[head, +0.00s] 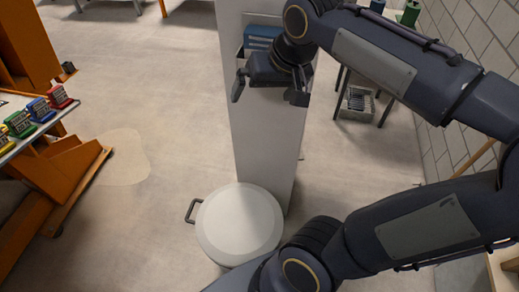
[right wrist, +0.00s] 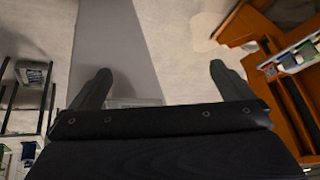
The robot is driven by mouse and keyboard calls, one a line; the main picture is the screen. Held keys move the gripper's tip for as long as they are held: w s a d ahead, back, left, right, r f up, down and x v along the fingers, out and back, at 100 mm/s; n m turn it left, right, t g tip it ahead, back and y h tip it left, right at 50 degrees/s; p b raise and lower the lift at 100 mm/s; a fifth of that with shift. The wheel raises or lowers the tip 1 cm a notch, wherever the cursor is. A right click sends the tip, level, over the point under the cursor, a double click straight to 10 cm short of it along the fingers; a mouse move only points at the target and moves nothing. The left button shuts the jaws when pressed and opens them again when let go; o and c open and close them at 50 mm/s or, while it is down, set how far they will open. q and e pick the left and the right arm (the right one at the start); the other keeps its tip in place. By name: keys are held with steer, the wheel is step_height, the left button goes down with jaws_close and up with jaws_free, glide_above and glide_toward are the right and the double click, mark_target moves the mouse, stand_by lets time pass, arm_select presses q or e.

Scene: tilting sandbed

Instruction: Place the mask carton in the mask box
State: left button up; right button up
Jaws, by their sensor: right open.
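My right gripper (head: 269,96) is open and empty in front of a pale pillar, its fingers pointing down in the head view. Behind its wrist, a blue carton-like thing (head: 262,37) sits in a grey open-fronted box (head: 240,56) on the pillar. I cannot tell for sure whether these are the mask carton and the mask box; the wrist hides part of them. In the right wrist view the gripper's fingers (right wrist: 160,88) are wide apart, with nothing held between them. My left gripper is in neither view.
The pale pillar (head: 265,135) stands mid-view, with a white round lidded thing (head: 240,222) before it. A dark-legged table with a grey crate (head: 357,103) stands at right. Open floor lies left of the pillar.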

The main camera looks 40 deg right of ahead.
steer(key=s+a+f+n+y, duration=0.3)
steer(key=s+a+f, duration=0.7)
steer(key=s, duration=0.1)
steer(key=shift+s+a+f, duration=0.15)
steer(key=shift+a+f, duration=0.05)
steer(key=shift+f, duration=0.05)
